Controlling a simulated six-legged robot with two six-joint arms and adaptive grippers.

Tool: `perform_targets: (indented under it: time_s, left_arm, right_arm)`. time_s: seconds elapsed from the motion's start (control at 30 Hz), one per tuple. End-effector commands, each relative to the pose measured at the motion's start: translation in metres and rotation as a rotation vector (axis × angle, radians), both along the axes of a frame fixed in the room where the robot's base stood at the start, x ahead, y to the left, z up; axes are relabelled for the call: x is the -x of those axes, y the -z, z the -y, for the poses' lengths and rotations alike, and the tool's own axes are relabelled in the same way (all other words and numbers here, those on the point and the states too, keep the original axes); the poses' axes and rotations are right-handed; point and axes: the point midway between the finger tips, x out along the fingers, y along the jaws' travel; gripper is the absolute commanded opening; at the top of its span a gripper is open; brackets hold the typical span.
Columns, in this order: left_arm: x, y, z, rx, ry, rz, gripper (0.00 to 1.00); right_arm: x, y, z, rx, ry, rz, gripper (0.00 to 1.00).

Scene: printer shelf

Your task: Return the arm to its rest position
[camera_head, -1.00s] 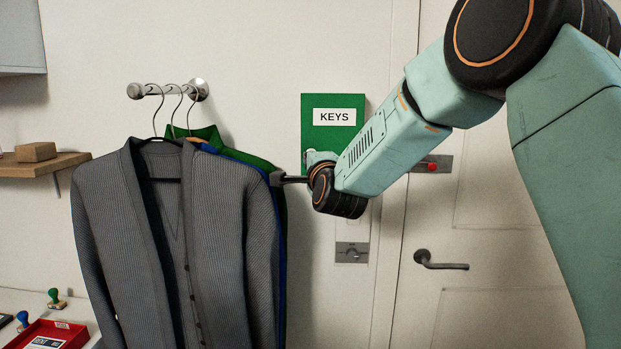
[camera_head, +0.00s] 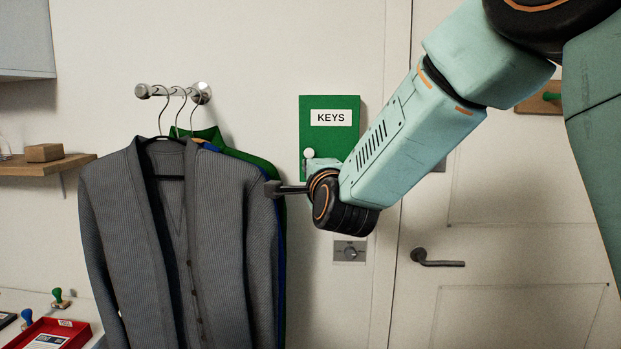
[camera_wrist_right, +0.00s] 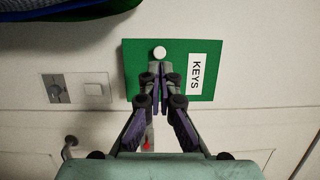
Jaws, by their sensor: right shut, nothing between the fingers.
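My right arm comes in from the upper right in the head view. Its gripper (camera_head: 272,188) points left, and its tip overlaps the edge of a grey cardigan (camera_head: 130,220) there; I cannot tell from this view whether they touch. In the right wrist view the gripper (camera_wrist_right: 159,72) is shut and empty, with its fingertips in front of the green key box (camera_wrist_right: 140,60), just below its white knob (camera_wrist_right: 159,53). The green key box (camera_head: 312,135) is partly hidden by my arm in the head view. My left gripper is not in view.
Several garments hang from a metal wall rail (camera_head: 172,92) left of the gripper. A wall switch (camera_head: 349,251) is below the wrist. A door with a handle (camera_head: 437,259) is at right. A wooden shelf (camera_head: 45,166) and a red tray (camera_head: 50,335) are at left.

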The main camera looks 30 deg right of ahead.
Motion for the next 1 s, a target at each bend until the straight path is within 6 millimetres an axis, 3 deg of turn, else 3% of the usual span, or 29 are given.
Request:
perform_targets:
  time_s: [0.2, 0.47, 0.67, 0.77, 1.0]
  left_arm:
    - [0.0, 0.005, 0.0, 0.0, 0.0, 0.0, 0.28]
    - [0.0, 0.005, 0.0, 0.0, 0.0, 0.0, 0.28]
    - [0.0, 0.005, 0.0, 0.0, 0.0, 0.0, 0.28]
    - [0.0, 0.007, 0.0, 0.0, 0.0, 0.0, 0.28]
    - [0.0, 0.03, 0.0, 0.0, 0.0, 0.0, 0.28]
  right_arm:
    - [0.02, 0.001, -0.011, 0.001, 0.0, 0.0, 0.0]
    - [0.025, 0.001, -0.013, 0.008, 0.0, -0.002, 0.0]
    - [0.026, 0.011, -0.019, 0.235, -0.021, -0.1, 0.0]
    - [0.033, 0.04, -0.03, 0.455, -0.076, -0.222, 0.0]
    - [0.065, 0.199, -0.054, 0.858, -0.301, -0.567, 0.0]
